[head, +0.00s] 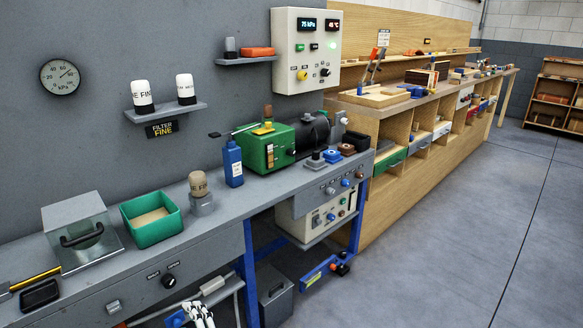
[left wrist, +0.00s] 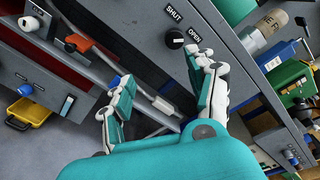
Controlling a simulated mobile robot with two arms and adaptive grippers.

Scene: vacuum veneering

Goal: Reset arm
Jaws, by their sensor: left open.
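My left gripper (left wrist: 160,88) is open in the left wrist view, its teal and white fingers spread with nothing between them. It is in front of the bench's grey front panel, below a black knob (left wrist: 175,39) marked SHUT and OPEN. In the head view, the white fingers of my left gripper (head: 199,314) show at the bottom edge, below the bench top and below the same knob (head: 169,281). My right gripper is in neither view.
The grey bench (head: 225,210) carries a green bin (head: 152,219), a lidded metal box (head: 82,232), a blue bottle (head: 233,163) and a green pump (head: 266,147). Rails and a blue leg (head: 246,275) lie close to the gripper. The floor (head: 440,220) at right is clear.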

